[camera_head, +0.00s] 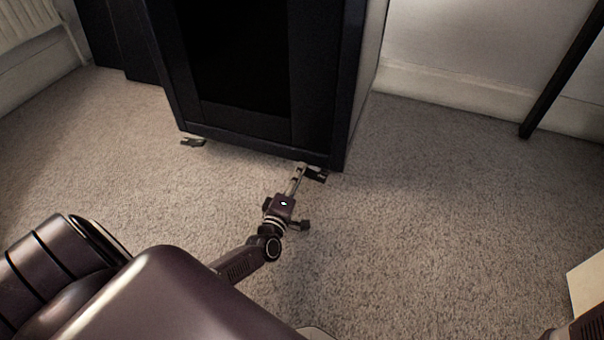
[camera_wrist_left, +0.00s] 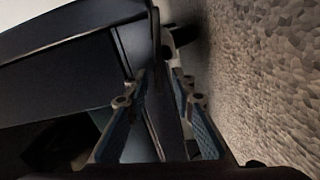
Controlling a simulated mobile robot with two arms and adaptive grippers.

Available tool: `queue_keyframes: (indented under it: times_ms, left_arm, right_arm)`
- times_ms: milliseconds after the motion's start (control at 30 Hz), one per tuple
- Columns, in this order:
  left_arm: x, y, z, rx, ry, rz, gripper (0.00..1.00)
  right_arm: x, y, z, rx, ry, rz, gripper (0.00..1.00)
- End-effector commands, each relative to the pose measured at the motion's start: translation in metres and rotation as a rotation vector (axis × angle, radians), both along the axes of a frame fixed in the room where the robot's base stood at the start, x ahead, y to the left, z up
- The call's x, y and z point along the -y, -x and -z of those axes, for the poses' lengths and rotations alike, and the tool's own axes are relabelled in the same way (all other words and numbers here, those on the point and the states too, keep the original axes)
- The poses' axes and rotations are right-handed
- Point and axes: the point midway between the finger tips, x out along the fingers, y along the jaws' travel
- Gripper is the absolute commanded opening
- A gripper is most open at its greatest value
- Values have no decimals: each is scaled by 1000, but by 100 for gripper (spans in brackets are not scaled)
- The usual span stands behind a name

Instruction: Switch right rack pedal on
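The dark rack (camera_head: 340,85) stands on the carpet against the wall. The right rack pedal (camera_head: 317,175) is a small dark foot piece low at its front right corner. In the left wrist view a dark piece that looks like this pedal (camera_wrist_left: 181,38) lies just past the fingertips. My left gripper (camera_head: 298,176) reaches to the rack's bottom edge beside the pedal. My right gripper is out of view.
The left pedal (camera_head: 193,142) sits at the rack's front left corner. A dark slanted post (camera_head: 562,70) stands near the right wall. A pale object (camera_head: 587,285) is at the right edge. The carpet (camera_head: 430,220) in front is clear.

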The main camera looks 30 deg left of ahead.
Motion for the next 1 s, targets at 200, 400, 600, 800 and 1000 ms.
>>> queue_keyframes:
  times_ms: [200,400,600,800,1000]
  left_arm:
    - [-5,-20,1,1,0,-1,23]
    - [-5,-22,0,0,-1,-1,23]
    - [-5,-22,0,0,0,-1,12]
    - [-5,-22,0,0,0,-1,0]
    - [-5,-22,1,2,14,0,0]
  right_arm:
    - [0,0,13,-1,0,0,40]
    - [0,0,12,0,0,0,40]
    - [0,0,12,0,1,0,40]
    - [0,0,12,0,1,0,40]
    - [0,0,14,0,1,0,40]
